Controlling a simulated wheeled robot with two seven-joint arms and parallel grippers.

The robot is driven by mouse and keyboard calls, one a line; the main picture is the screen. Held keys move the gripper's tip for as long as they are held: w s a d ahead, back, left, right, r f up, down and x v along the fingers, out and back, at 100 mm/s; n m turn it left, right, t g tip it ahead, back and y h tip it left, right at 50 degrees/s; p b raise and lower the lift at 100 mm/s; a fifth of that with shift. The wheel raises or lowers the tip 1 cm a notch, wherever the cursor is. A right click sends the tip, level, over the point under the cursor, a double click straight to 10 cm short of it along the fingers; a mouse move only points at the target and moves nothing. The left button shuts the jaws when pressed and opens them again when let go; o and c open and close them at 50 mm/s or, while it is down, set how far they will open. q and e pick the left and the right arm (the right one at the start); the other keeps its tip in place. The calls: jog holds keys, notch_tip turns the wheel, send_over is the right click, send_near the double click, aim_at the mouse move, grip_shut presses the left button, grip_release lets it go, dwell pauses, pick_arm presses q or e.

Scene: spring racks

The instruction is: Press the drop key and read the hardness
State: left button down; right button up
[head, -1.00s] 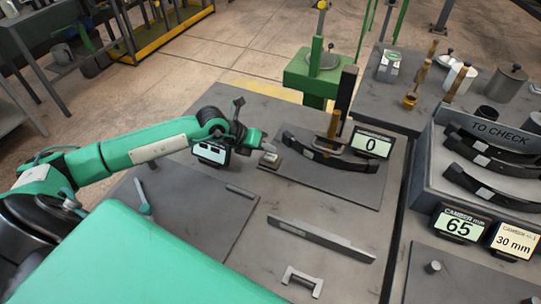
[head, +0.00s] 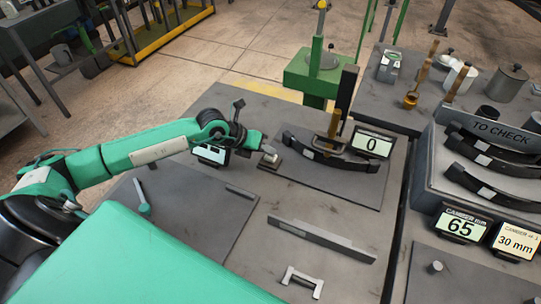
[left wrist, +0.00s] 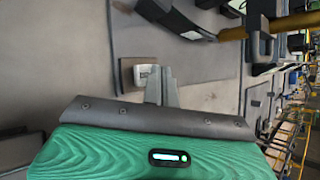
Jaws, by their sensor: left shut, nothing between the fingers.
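The hardness tester has a black column (head: 346,98) and a display (head: 373,143) reading 0. A dark curved spring leaf (head: 325,155) lies at its foot on a dark plate (head: 345,187). A small pale key on a brown base, which looks like the drop key (head: 269,162), sits at the plate's left end. It also shows in the left wrist view (left wrist: 143,74). My left gripper (head: 266,149) is shut and empty, its fingertips at the key; in the left wrist view its fingers (left wrist: 161,82) overlap the key's edge. I cannot tell whether they touch it. My right gripper is out of view.
A "TO CHECK" rack (head: 485,130) holds several dark leaves at the right. Below it, a camber display (head: 460,225) reads 65 beside a card (head: 516,240) marked 30 mm. A grey bar (head: 320,239) and a U-shaped handle (head: 302,281) lie in front.

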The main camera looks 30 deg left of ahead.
aim_at(267, 157)
pick_arm(q)
jog(key=shift+f+b, duration=0.3)
jog(key=shift+f, duration=0.25)
dwell(0.4)
jog(key=shift+r, duration=0.15)
jog(key=shift+r+p, duration=0.55)
jog(key=shift+r, duration=0.3)
jog(key=shift+r+p, duration=1.6)
jog(key=shift+r, duration=0.95)
jog(key=shift+f, duration=0.1)
